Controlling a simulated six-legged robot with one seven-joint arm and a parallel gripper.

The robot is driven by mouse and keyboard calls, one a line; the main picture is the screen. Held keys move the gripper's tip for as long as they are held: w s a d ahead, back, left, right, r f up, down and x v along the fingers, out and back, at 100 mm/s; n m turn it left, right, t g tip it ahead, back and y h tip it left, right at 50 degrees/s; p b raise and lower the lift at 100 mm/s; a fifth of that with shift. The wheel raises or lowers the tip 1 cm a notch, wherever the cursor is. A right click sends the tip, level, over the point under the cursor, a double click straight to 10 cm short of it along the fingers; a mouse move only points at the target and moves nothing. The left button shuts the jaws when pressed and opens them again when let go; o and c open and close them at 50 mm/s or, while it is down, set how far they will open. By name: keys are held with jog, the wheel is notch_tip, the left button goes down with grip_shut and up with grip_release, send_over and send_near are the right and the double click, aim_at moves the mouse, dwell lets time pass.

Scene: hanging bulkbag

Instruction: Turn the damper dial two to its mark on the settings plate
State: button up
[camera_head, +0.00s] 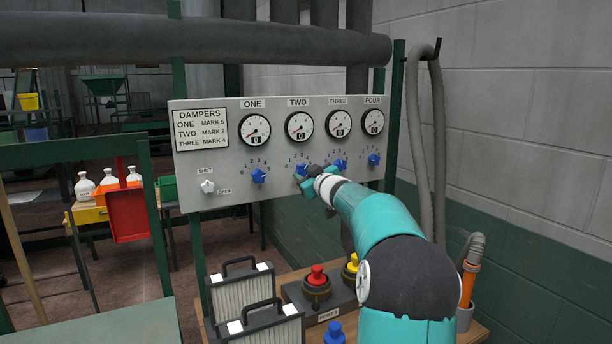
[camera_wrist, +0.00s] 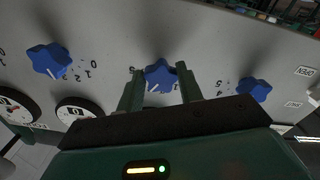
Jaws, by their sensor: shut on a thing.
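The settings plate (camera_head: 201,130) at the panel's upper left reads ONE MARK 5, TWO MARK 2, THREE MARK 4. Damper dial two (camera_head: 299,170) is a blue star-shaped knob below the gauge labelled TWO. In the wrist view the same knob (camera_wrist: 159,73) sits between the two fingers of my gripper (camera_wrist: 160,80), which is shut on it. A white pointer line shows on its face, slanting down and left in that view. My gripper (camera_head: 310,180) partly covers the knob and its scale in the head view, so the mark it points to cannot be read.
Blue dials one (camera_head: 258,176), three (camera_head: 340,165) and four (camera_head: 374,159) sit on the same grey panel. Gauge two (camera_head: 299,127) shows 0 in its window. A white shut/open knob (camera_head: 207,187) is at lower left.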

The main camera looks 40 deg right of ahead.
jog(key=n, duration=0.4)
jog(key=shift+d+n, duration=0.1)
jog(key=shift+n, duration=0.2)
jog(key=n, duration=0.4)
jog(key=shift+r, duration=0.1)
jog(key=shift+s+d, duration=0.1)
jog(key=o, duration=1)
jog(key=shift+s, duration=0.1)
jog(key=v, duration=1.3)
jog(key=shift+s, duration=0.25)
